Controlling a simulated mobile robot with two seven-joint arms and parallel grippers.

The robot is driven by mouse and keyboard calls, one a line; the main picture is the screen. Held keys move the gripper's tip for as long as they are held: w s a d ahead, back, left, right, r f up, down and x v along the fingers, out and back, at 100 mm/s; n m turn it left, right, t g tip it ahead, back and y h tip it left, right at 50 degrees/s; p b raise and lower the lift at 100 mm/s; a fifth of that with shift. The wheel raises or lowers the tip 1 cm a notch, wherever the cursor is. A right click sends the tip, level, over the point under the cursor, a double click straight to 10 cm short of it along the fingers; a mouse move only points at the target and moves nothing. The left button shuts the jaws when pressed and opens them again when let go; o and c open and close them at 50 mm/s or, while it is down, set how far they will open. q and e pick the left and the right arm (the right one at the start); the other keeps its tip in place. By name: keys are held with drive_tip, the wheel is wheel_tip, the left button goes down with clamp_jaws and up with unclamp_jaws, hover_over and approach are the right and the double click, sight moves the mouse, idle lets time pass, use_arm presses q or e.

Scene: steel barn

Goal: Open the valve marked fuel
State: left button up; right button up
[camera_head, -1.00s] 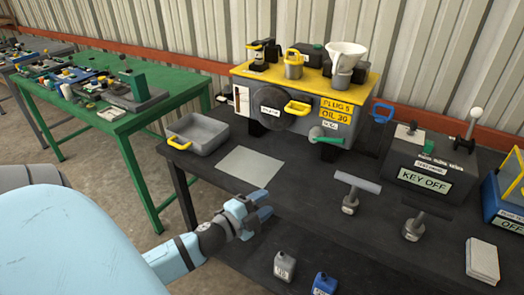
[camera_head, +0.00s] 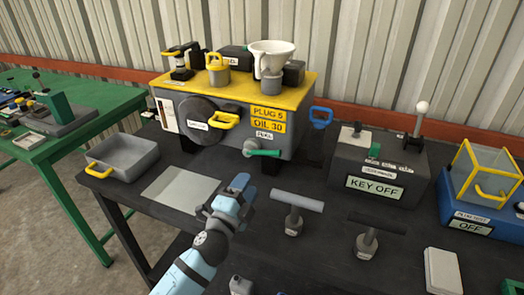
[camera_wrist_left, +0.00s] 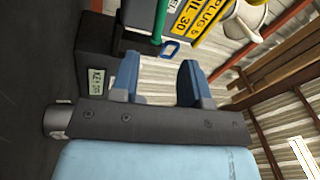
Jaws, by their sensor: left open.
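The valve with a green lever (camera_head: 264,153) sits low on the front of the grey and yellow machine (camera_head: 290,95). Its lever lies about level, pointing right from a round grey hub. A small white label (camera_head: 264,135) is above it, too small to read surely. My left gripper (camera_head: 243,186) is open and empty, in front of and below the lever, apart from it. In the left wrist view my two blue fingers (camera_wrist_left: 158,80) stand wide apart, and part of a green bar (camera_wrist_left: 160,18) shows at the top edge. My right gripper is not in view.
A yellow handle (camera_head: 226,120) is left of the valve. A grey T-handle (camera_head: 296,205) stands right of my gripper. A KEY OFF box (camera_head: 375,205) is further right. A grey tray (camera_head: 125,155) and flat plate (camera_head: 180,190) lie left.

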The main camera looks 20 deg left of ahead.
sight(266, 153)
use_arm(q)
drive_tip(key=p+x, duration=0.1)
drive_tip(key=x, duration=1.1)
clamp_jaws()
